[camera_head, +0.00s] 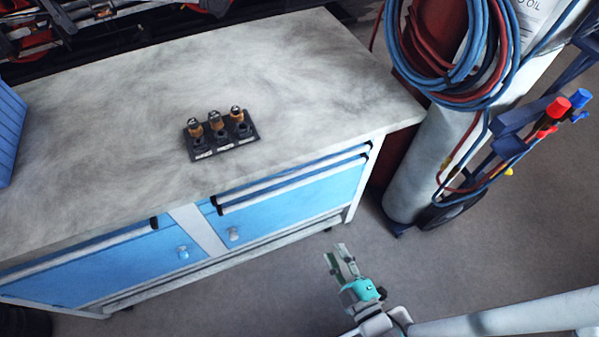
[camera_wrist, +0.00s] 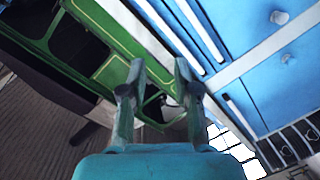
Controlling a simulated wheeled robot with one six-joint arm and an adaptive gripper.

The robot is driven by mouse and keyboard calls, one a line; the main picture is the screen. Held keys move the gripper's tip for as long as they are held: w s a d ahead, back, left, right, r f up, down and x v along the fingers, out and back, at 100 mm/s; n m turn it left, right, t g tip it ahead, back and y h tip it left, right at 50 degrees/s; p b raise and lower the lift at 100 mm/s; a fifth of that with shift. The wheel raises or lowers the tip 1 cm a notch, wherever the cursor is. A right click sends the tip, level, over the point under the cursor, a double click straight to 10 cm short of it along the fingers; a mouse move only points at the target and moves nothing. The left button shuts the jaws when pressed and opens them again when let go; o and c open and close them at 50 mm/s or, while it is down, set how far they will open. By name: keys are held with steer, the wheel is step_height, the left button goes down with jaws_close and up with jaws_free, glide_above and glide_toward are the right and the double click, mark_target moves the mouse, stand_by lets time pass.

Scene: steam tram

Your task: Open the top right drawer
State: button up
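The workbench has blue fronts under a grey top. At its upper right, just under the top, is the top right drawer (camera_head: 292,177), with a long pale handle strip; it looks shut. A second pale strip runs close below it. In the wrist view, pale strips (camera_wrist: 198,30) run slantwise on the blue front, right of my fingers; I cannot tell which is the top one. My gripper (camera_head: 338,248) is in front of the bench's right end, apart from it, over the floor. In the wrist view its two fingers (camera_wrist: 159,66) are apart with nothing between them.
Three small brown-topped items in a black holder (camera_head: 222,134) stand on the grey benchtop (camera_head: 330,85). Right of the bench are a gas cylinder (camera_head: 425,165) and coiled hoses (camera_head: 480,60). Small knobs (camera_head: 234,233) sit lower on the blue fronts. The floor in front is clear.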

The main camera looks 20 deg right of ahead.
mark_target(298, 175)
steer(key=w+n, duration=0.2)
steer(key=w, duration=0.7)
steer(key=w+f+n+t, duration=0.1)
steer(key=w+n, duration=0.2)
steer(key=w, duration=0.6)
steer(key=w+d+n, duration=0.1)
steer(key=w+n, duration=0.1)
steer(key=w, duration=0.7)
steer(key=shift+w+f+n, duration=0.25)
steer(key=shift+f+n, duration=0.15)
jaws_close()
